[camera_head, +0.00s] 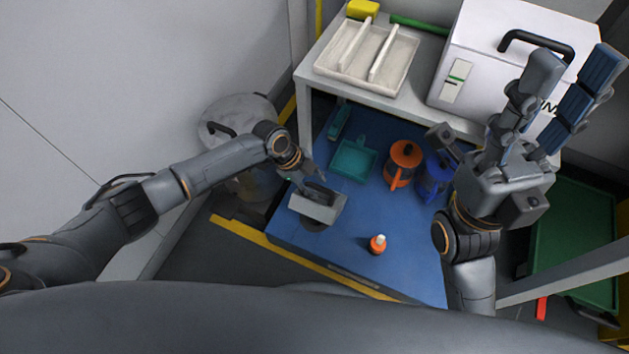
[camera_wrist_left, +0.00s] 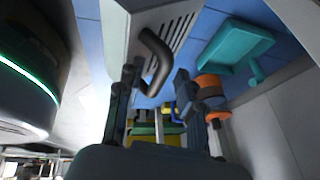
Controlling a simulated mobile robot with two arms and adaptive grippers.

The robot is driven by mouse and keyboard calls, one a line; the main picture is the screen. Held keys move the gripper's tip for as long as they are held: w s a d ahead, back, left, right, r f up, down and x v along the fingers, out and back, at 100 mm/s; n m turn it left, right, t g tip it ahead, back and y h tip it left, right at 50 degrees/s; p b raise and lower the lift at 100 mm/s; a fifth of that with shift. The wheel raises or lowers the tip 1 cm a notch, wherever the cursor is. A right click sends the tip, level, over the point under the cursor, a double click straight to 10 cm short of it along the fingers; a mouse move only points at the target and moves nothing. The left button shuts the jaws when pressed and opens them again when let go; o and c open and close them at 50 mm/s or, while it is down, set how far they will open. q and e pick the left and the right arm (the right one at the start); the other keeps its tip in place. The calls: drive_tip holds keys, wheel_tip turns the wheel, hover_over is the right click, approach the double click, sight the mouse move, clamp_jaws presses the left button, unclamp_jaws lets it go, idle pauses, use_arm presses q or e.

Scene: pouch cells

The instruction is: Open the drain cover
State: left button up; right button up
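The drain cover (camera_head: 309,209) is a light grey block at the left front of the blue mat, just below my left gripper (camera_head: 312,181). In the left wrist view the cover (camera_wrist_left: 130,30) shows a slotted face and a dark bent handle (camera_wrist_left: 155,50). My left gripper's fingers (camera_wrist_left: 158,76) are apart, one on each side of the handle; contact cannot be told. A dark round patch (camera_head: 314,226) shows at the cover's front edge; whether it is a hole or a shadow is unclear. My right gripper (camera_head: 573,65) is raised at the right, open and empty.
On the blue mat (camera_head: 330,250) are a teal dustpan (camera_head: 353,162), orange pitcher (camera_head: 403,160), blue pitcher (camera_head: 432,178) and orange bottle (camera_head: 378,245). A white shelf (camera_head: 400,96) overhangs the back. A round lidded container (camera_head: 245,108) stands at left.

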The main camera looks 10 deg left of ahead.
use_arm(q)
drive_tip(key=shift+r, duration=0.25)
drive_tip(key=shift+w+a+r, duration=0.1)
drive_tip(key=shift+a+r, duration=0.1)
drive_tip(key=shift+r, duration=0.05)
drive_tip(key=v, duration=1.1)
